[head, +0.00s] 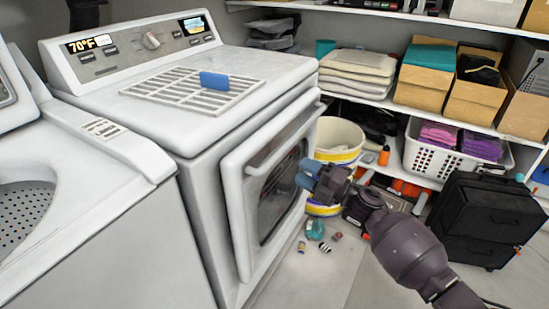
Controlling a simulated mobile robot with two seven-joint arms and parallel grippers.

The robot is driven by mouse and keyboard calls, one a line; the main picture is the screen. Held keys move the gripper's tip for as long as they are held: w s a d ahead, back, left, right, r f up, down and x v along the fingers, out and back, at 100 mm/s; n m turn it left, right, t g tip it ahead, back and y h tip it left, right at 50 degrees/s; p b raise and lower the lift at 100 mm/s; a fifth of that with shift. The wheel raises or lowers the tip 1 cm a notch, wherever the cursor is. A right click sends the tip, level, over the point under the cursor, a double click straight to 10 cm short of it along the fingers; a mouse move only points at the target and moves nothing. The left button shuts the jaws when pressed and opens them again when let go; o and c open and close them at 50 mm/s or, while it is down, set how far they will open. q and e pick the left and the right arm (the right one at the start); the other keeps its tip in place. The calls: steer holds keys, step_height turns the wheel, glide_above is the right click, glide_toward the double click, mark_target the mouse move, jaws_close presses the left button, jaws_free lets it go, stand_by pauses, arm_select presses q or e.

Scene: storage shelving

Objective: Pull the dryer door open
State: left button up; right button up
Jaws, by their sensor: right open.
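The white dryer (215,125) stands left of centre with its front facing right. Its door (236,205) has a dark window (280,190) and a white handle bar (275,150) along the upper left part. The door stands out from the dryer's front; I cannot tell whether it is slightly ajar. My right gripper (308,175), with blue fingertips, is open near the right part of the door window, apart from the handle. Whether it touches the door is unclear. My left gripper is not in view.
A washer (110,215) stands left of the dryer. A vent grille (190,90) and blue block (214,80) lie on top. Behind my right arm are a bucket (338,135), a white basket (425,160) and a black case (480,220). Small bottles (314,230) lie on the floor.

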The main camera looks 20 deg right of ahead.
mark_target(276, 154)
steer(key=b+x, duration=0.1)
steer(key=x, duration=0.8)
steer(key=shift+a, duration=0.15)
steer(key=shift+c, duration=0.2)
jaws_close()
